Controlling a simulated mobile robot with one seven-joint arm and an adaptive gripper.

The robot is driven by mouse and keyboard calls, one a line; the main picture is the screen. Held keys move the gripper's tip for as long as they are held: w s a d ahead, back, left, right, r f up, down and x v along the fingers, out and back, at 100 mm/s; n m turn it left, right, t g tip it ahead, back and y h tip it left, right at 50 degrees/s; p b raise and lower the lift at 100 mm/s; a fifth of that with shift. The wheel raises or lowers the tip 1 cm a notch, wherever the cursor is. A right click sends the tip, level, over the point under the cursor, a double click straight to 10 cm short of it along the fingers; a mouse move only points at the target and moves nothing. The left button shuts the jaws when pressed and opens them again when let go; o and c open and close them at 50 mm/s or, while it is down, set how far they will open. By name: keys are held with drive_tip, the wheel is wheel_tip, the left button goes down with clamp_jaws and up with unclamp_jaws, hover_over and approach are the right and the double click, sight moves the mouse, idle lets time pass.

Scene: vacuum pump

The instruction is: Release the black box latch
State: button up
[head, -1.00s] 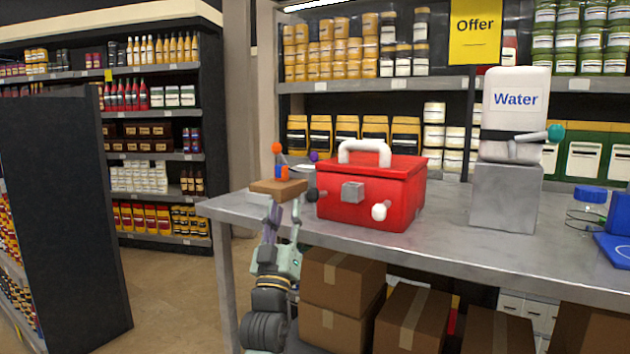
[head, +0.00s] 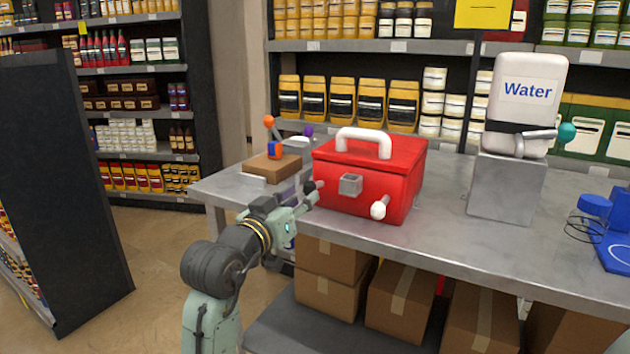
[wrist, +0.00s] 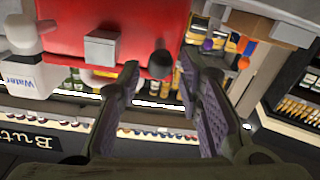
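The red box (head: 370,185) stands on the grey table with a white handle (head: 364,143) on its lid. Its black latch (head: 309,186) is a dark knob at the left end of its front. A grey square block (head: 350,185) and a white knob (head: 379,209) are also on the front. My gripper (head: 308,198) is at the box's left front corner, close to the black latch. In the wrist view my gripper (wrist: 158,74) is open, and the black latch (wrist: 160,64) shows between its fingertips. I cannot tell whether either finger touches it.
A brown wooden block (head: 272,167) with coloured knobs stands left of the box. Right of it are a grey pedestal (head: 505,188) with a water container (head: 528,95) and blue items (head: 612,230). Cardboard boxes (head: 400,303) sit under the table (head: 450,235).

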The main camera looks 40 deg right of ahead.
sight(315, 186)
drive_tip(key=p+x, duration=0.1)
drive_tip(key=x, duration=0.6)
drive_tip(key=shift+w+d, duration=0.1)
drive_tip(key=shift+d, duration=0.1)
drive_tip(key=shift+c, duration=0.4)
clamp_jaws()
drive_tip(key=shift+f, duration=0.1)
